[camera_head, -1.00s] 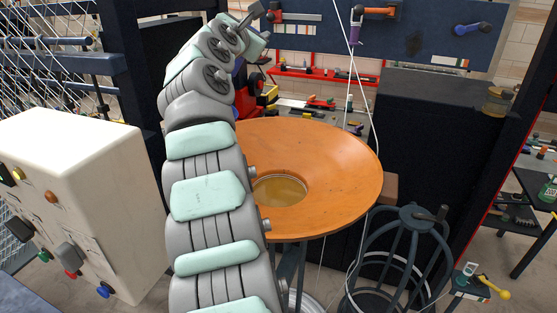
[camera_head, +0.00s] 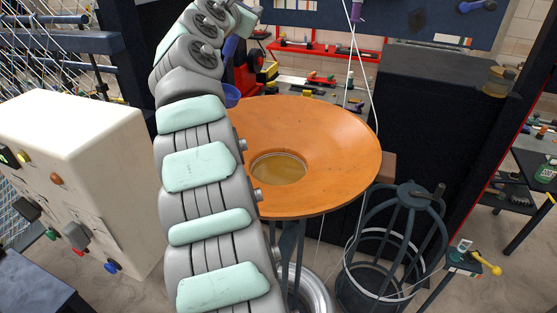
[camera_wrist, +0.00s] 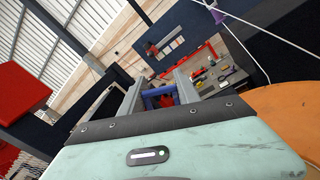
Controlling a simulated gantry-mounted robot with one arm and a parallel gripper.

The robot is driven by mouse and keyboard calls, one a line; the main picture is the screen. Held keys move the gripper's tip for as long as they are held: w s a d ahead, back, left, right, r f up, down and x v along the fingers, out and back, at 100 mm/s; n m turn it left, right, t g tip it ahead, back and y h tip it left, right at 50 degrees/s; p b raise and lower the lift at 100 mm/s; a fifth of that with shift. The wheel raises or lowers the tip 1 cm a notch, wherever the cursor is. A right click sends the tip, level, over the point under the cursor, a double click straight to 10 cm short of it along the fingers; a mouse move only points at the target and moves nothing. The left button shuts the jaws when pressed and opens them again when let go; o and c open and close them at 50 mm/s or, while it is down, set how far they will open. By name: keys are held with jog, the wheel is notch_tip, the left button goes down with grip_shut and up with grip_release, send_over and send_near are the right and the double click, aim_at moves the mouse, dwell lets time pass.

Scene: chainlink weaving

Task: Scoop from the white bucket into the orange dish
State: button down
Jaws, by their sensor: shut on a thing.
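The orange dish (camera_head: 330,150) is a wide funnel-like bowl on a stand, with a round, yellowish, flat centre. It also shows at the right edge of the wrist view (camera_wrist: 290,108). My gripper (camera_wrist: 160,92) is shut on a blue scoop (camera_wrist: 159,91), which sits between its two grey fingers. In the head view, part of the blue scoop (camera_head: 231,95) shows behind my arm, left of the dish's far rim. My gripper's fingers are not visible there. The scoop's contents cannot be seen. I cannot make out a white bucket in either view.
A cream control box (camera_head: 75,170) with buttons stands at left. A dark cage-like frame (camera_head: 400,235) stands right of the dish. A white cord (camera_head: 362,75) hangs behind the dish. A tool bench (camera_head: 320,85) is at the back. A black cabinet (camera_head: 440,120) is at right.

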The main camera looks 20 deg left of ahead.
notch_tip(320, 180, up, 7)
jog(key=p, duration=0.7)
jog(key=shift+p, duration=0.4)
jog(key=n+p, duration=0.5)
dwell(0.5)
dwell(0.5)
